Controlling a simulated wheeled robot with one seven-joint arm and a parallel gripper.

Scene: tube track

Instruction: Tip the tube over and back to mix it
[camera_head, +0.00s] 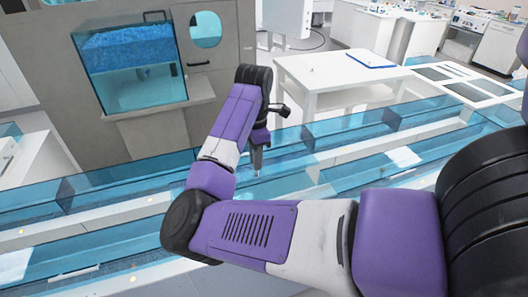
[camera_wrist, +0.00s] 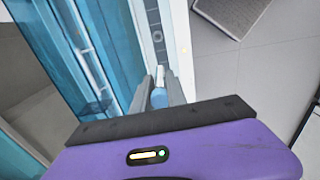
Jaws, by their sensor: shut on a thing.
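In the wrist view a small tube (camera_wrist: 159,98) with a blue body and a whitish end sits between the two grey fingers of my gripper (camera_wrist: 160,85). The fingers are closed against its sides. In the head view my gripper (camera_head: 257,160) points down above the long track of blue clear panels (camera_head: 330,130). The tube is too small and too much covered by the fingers to make out there. I cannot tell its exact tilt.
Blue clear panels and white rails run across the front under my arm. Behind stands a grey cabinet (camera_head: 140,130) with a blue window. A white table (camera_head: 340,75) bears a blue-edged clipboard (camera_head: 373,60). In the wrist view, grey floor (camera_wrist: 230,70) lies right of the white rail.

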